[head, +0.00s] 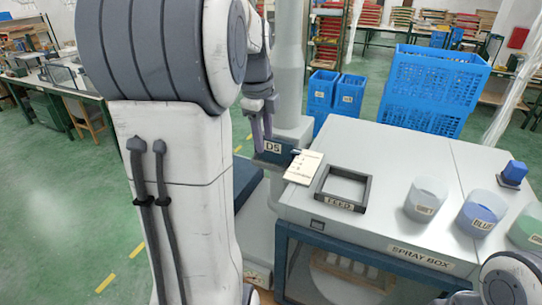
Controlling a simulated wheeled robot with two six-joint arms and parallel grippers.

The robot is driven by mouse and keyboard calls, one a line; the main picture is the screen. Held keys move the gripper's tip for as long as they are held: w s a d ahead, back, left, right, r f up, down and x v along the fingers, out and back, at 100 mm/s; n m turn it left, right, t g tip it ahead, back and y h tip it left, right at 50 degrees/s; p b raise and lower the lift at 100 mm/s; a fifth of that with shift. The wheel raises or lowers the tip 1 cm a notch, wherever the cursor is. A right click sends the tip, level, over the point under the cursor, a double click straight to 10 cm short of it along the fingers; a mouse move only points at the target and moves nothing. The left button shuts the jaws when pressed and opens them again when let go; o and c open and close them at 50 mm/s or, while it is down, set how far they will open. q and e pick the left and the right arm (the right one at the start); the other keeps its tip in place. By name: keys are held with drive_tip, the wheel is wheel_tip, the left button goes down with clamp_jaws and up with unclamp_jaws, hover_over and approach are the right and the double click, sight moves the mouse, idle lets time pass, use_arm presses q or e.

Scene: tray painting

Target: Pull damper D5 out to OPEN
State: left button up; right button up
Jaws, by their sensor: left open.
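Damper D5 is at a grey duct stub, with its dark "D5" label (273,148) facing me. A pale marked plate (303,167) sticks out to the right of the label, over the left edge of the spray box top. My left gripper (262,136) points down with its fingers just left of the label. It is open, and I see nothing between its fingers. Whether a finger touches the damper is unclear. My large left arm hides much of the left middle. Part of my right arm shows at the bottom right, but its gripper is out of view.
The spray box (420,254) carries an empty dark frame marked "FEED" (343,203), a clear cup (426,198), a blue cup (480,214) and a green cup (527,230). A vertical duct (289,60) rises behind the label. Blue crates (433,80) stand behind.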

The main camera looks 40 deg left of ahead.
sight(268, 165)
use_arm(q)
drive_tip(key=f, duration=0.2)
drive_tip(key=w+f+p, duration=0.1)
drive_tip(key=f, duration=0.5)
drive_tip(key=shift+w+a+f+p, duration=0.1)
drive_tip(key=shift+w+a+p, duration=0.2)
drive_tip(key=shift+p, duration=0.1)
clamp_jaws()
idle(0.9)
